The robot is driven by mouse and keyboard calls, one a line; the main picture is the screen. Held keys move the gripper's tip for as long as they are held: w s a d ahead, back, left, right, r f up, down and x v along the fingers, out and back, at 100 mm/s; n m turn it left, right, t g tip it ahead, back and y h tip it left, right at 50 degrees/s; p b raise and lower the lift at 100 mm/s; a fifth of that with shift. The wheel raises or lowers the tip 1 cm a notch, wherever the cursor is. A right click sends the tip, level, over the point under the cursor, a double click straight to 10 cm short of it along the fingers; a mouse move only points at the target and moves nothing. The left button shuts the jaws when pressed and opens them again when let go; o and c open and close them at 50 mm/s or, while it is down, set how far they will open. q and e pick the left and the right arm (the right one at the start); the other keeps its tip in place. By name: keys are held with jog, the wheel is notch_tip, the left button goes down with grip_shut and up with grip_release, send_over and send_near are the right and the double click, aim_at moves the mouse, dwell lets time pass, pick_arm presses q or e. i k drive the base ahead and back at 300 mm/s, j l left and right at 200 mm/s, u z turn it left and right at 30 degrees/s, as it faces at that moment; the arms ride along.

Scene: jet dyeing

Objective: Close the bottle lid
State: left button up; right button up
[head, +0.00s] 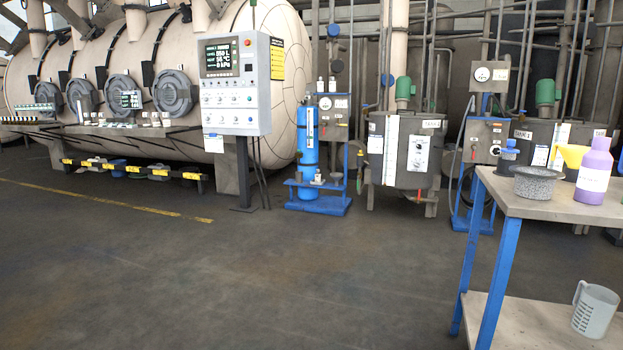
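A purple bottle (594,172) with a white label stands upright on the top of a table (537,207) at the right. Its narrower top is purple; I cannot tell whether a lid is on it or how the lid sits. A smaller bottle (508,158) with a blue top stands at the back left of the same tabletop, partly hidden by a grey speckled bowl (536,183). Neither of my grippers is in view.
A yellow funnel-like object (571,158) stands beside the purple bottle. A measuring jug (594,310) is on the lower shelf. The table has blue legs (499,285). Open floor (250,270) lies to its left. A control panel (232,85), blue cylinder (307,140) and tanks stand behind.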

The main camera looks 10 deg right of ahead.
aim_at(310, 88)
jog(key=i, duration=4.2)
jog(key=i+j, duration=0.1)
jog(key=i, duration=1.05)
jog(key=i+j+z, duration=0.1)
jog(key=i, duration=0.45)
